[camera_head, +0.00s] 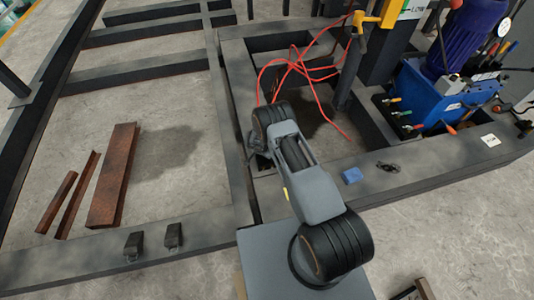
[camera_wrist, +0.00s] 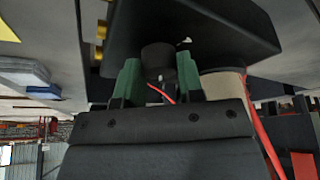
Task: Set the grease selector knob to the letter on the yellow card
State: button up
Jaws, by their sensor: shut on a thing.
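In the wrist view my gripper (camera_wrist: 159,72) has its two green fingers on either side of a round black knob (camera_wrist: 158,56) and is shut on it. The knob sits on a dark housing (camera_wrist: 225,30). A small white mark (camera_wrist: 184,41) shows on the housing just beside the knob. No letters can be read around the knob. In the head view my arm hides the gripper and the knob. I cannot make out a yellow card with a letter in either view.
Red hoses (camera_head: 300,68) hang inside the steel frame (camera_head: 425,172) beyond my arm. A blue hydraulic unit (camera_head: 435,95) stands at right. A blue block (camera_head: 352,175) and a white card (camera_head: 490,140) lie on the frame. Rusty steel pieces (camera_head: 112,175) lie at left.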

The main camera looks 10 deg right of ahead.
dwell(0.4)
jog(key=o, duration=0.9)
jog(key=shift+r, duration=0.1)
jog(key=p+v, duration=0.3)
jog(key=v, duration=1)
jog(key=shift+a+r+p, duration=0.15)
jog(key=shift+r+p, duration=0.15)
